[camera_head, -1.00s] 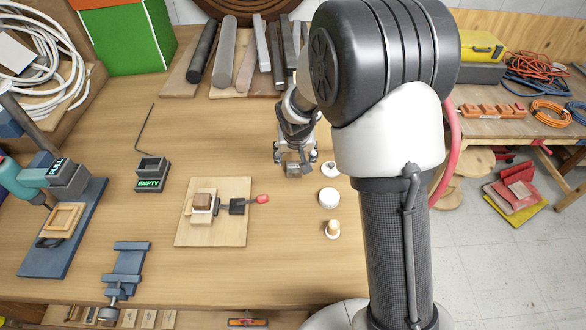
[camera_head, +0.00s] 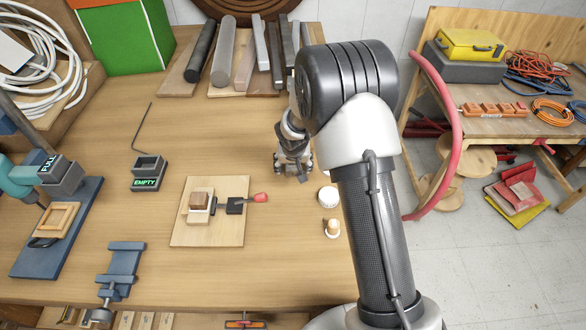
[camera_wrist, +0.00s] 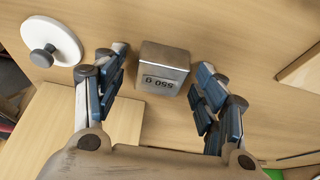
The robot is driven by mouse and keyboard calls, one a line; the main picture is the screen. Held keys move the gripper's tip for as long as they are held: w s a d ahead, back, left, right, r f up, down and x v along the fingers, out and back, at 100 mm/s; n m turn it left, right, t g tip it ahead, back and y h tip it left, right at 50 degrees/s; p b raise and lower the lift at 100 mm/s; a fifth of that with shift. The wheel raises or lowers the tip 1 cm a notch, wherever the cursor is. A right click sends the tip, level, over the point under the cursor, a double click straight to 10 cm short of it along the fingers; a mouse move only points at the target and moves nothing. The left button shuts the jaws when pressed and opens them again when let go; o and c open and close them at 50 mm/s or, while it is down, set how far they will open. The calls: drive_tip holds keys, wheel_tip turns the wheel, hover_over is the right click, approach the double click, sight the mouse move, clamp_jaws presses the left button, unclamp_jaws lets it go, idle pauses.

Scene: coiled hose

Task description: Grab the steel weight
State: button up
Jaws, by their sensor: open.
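The steel weight (camera_wrist: 163,66) is a small grey metal block with an upside-down mass marking on the face toward me. In the wrist view it stands on the wooden bench between the two fingertips, with a gap on each side. My gripper (camera_wrist: 161,80) is open, its blue-padded fingers apart to the left and right of the block and holding nothing. In the head view my gripper (camera_head: 294,170) is low over the bench, beside the arm. I cannot make out the weight there; the gripper seems to hide it.
A white disc with a grey knob (camera_wrist: 52,42) lies left of the fingers in the wrist view. A white round piece (camera_head: 328,195) and a cream peg on a base (camera_head: 332,228) stand nearby. A wooden board with a clamp (camera_head: 210,232) lies left. Bars (camera_head: 222,52) lie behind.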

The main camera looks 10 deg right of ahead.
drive_tip(key=shift+c, duration=0.6)
drive_tip(key=shift+w, duration=0.1)
clamp_jaws()
